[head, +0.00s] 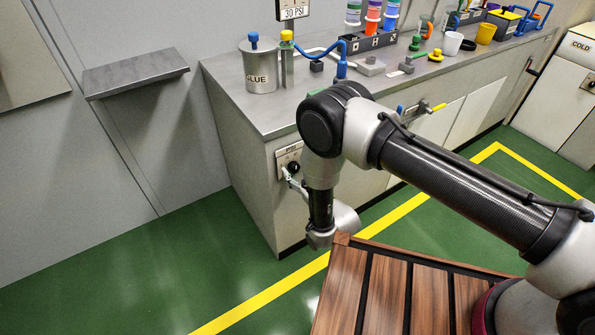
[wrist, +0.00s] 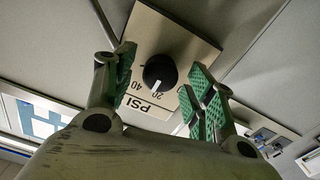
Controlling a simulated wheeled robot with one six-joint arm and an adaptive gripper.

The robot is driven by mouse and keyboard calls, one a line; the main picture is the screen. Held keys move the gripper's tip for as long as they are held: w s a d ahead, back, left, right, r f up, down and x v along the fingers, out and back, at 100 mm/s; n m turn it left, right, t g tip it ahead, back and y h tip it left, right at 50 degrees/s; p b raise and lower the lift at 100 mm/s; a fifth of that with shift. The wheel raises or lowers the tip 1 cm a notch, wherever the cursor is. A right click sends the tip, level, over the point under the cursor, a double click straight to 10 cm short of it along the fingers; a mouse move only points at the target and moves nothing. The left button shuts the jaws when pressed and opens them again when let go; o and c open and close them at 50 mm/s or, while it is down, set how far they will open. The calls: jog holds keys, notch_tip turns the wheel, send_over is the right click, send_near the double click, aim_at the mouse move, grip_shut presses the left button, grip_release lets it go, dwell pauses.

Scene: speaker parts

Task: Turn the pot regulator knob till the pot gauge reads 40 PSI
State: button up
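The pot regulator knob (wrist: 160,71) is round and black with a white pointer mark, on a pale plate (wrist: 182,36) printed PSI, 20 and 40. The pointer lies near 20, toward 40. The pot gauge (head: 293,13) is a sign reading 30 PSI. The glue pot (head: 262,71) is a metal can with a blue knob on its lid. My gripper (wrist: 160,82) is open, its green-padded fingers apart on either side of the knob in the picture. I cannot tell whether they touch it.
The grey counter (head: 222,84) carries colored bottles (head: 372,18), a blue pipe (head: 341,62) and cups at the back. A wall shelf (head: 136,72) is at left. A slatted wooden table (head: 385,295) stands below my arm. The green floor at left is clear.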

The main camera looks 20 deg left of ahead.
jog(key=c, duration=1)
jog(key=shift+m, duration=2.3)
jog(key=o, duration=1.1)
jog(key=shift+c, duration=0.2)
jog(key=v, duration=0.7)
jog(key=shift+d, duration=0.2)
jog(key=shift+s, duration=0.15)
